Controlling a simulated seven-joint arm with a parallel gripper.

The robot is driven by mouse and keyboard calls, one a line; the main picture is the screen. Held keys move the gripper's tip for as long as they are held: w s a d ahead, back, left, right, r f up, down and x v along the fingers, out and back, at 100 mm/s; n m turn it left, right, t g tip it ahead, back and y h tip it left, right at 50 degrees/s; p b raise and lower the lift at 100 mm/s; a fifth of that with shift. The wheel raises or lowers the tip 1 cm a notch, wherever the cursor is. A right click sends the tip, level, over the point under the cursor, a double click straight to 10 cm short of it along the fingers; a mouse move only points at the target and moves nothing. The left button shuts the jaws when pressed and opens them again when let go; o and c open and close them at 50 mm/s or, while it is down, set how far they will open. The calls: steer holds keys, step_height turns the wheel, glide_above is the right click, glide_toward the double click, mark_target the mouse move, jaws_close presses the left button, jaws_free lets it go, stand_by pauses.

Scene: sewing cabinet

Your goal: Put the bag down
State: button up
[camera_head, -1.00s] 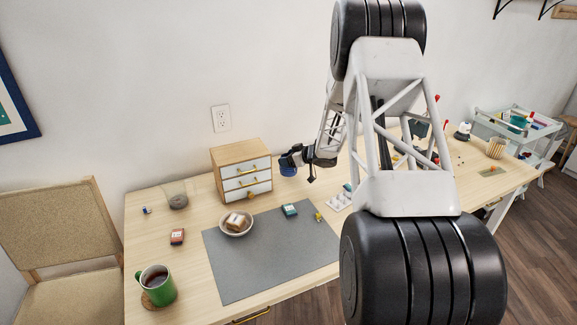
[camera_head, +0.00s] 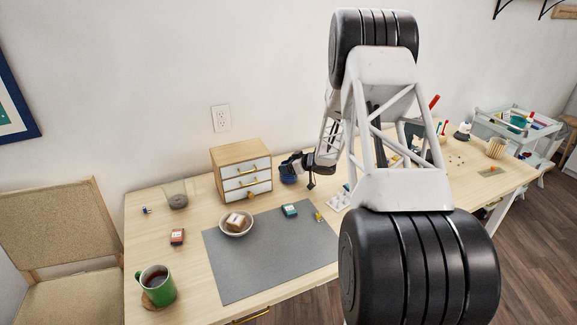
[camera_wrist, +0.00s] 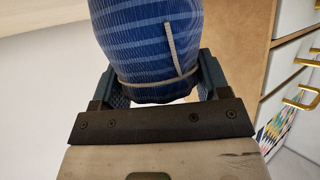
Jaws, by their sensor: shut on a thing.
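The bag (camera_wrist: 150,45) is blue with lighter stripes and a pale cord, and fills the top middle of the wrist view. My gripper (camera_wrist: 153,92) is shut on it, with a finger on each side. In the head view the bag (camera_head: 288,174) is a small dark blue shape just right of the drawer cabinet, under my gripper (camera_head: 291,165). I cannot tell whether its underside touches the table. The far side of the bag is hidden.
The small wooden cabinet (camera_head: 240,152) with white drawers and brass handles stands close left of the bag. A grey mat (camera_head: 265,255) lies in front, with a bowl (camera_head: 236,231) at its back left. A white tray (camera_head: 337,202) is to the right.

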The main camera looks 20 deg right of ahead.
steer(key=shift+f, duration=0.1)
steer(key=o, duration=0.9)
steer(key=v, duration=1.2)
steer(key=shift+a, duration=0.1)
